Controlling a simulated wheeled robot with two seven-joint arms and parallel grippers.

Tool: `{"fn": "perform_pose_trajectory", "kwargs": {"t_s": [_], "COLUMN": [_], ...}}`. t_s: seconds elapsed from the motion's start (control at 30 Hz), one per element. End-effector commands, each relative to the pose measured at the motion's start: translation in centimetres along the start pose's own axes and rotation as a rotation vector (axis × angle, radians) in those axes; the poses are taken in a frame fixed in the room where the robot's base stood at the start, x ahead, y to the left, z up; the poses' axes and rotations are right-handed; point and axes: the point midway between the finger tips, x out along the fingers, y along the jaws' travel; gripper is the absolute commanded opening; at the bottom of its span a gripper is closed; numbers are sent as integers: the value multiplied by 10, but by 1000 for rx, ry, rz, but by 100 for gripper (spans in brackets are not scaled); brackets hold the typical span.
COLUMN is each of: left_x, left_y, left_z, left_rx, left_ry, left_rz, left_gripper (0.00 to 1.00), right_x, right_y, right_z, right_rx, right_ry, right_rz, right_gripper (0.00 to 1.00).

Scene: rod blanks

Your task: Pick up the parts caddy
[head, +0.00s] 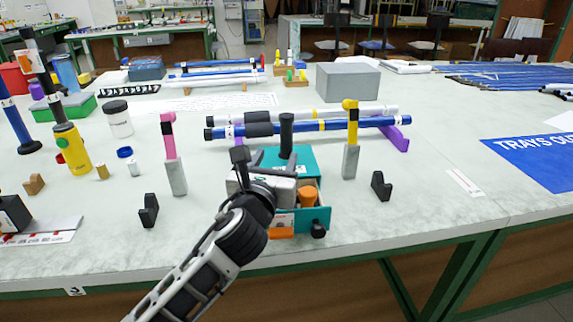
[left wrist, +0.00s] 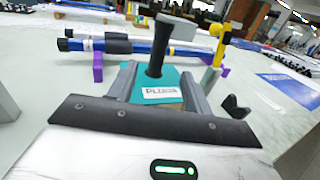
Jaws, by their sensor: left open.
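The parts caddy is a teal box (head: 323,214) with an upright black post handle (head: 287,135) and an orange cylinder (head: 307,197) inside its near part. It stands near the table's front edge. My left gripper (head: 273,162) is open over the caddy and hides part of it. In the left wrist view, the black handle (left wrist: 160,48) rises between the lines of the two grey fingers (left wrist: 157,80), close to their tips. No contact shows. A white label (left wrist: 161,92) lies on the teal top. My right gripper is not in view.
Grey posts with a pink top (head: 169,137) and a yellow top (head: 350,125) flank the caddy. Behind it, blue and white rods (head: 335,125) rest on purple supports. Small black blocks (head: 381,186) stand on both sides. The table to the right is mostly clear.

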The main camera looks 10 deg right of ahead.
Motion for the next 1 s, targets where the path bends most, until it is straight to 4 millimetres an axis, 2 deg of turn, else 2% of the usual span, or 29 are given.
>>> {"fn": "perform_pose_trajectory", "kwargs": {"t_s": [0.1, 0.23, 0.53, 0.8, 1.0], "left_x": [27, 48, 68, 102, 113], "left_y": [0, 0, 0, 1, 0], "left_z": [-1, -1, -2, -7, -6], "left_rx": [-2, -4, -4, -4, -4], "left_ry": [0, 0, 0, -1, 0], "left_rz": [2, 1, 1, 0, -1], "left_gripper": [50, 50, 50, 50, 50], "right_x": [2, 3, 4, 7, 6], "right_y": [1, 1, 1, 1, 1], "right_z": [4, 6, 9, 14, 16], "right_rx": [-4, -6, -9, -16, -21], "right_ry": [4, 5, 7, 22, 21], "right_rz": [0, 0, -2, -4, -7], "right_gripper": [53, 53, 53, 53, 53]}}
